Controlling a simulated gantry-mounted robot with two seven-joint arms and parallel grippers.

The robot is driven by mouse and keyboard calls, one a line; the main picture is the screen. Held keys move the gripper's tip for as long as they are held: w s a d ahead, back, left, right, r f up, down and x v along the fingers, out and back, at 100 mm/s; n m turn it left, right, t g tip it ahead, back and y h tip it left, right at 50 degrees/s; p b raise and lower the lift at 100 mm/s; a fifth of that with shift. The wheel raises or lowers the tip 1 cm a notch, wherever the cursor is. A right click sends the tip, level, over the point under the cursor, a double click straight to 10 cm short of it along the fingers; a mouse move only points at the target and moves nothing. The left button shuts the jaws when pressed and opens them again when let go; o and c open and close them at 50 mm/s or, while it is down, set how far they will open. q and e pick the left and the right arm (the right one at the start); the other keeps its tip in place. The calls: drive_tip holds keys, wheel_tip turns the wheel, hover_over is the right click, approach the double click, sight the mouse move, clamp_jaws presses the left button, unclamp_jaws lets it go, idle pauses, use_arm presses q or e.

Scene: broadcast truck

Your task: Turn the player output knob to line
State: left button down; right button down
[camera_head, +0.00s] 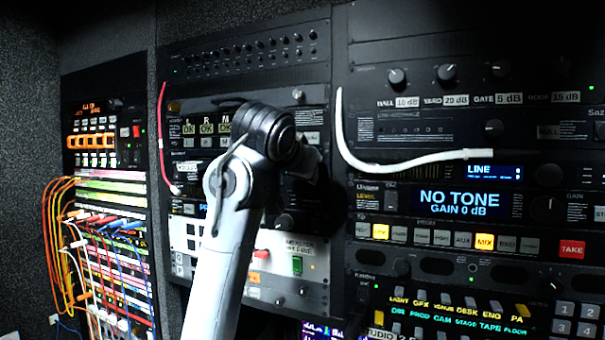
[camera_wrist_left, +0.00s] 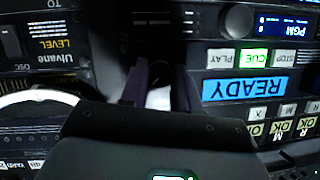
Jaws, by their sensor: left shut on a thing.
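My left gripper (camera_wrist_left: 160,88) is at the player panel, its dark fingers shut on a small piece with a pale face (camera_wrist_left: 159,98), which seems to be the player output knob. The knob's markings and pointer are hidden by the fingers and wrist. The player panel shows a blue READY label (camera_wrist_left: 245,87), a lit green CUE button (camera_wrist_left: 253,57) and a PGM display (camera_wrist_left: 279,27). In the head view my left wrist hides the gripper and knob. My right gripper is in neither view.
A white cable (camera_head: 390,164) hangs in front of the rack right of my wrist, and a red cable (camera_head: 161,130) hangs to its left. Another dark knob (camera_wrist_left: 238,20) is close to the fingers. One screen reads NO TONE, GAIN 0 dB (camera_head: 460,203); a display above reads LINE (camera_head: 482,171).

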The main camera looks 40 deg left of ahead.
use_arm(q)
drive_tip(key=shift+f, duration=0.1)
drive_tip(key=c, duration=0.8)
unclamp_jaws()
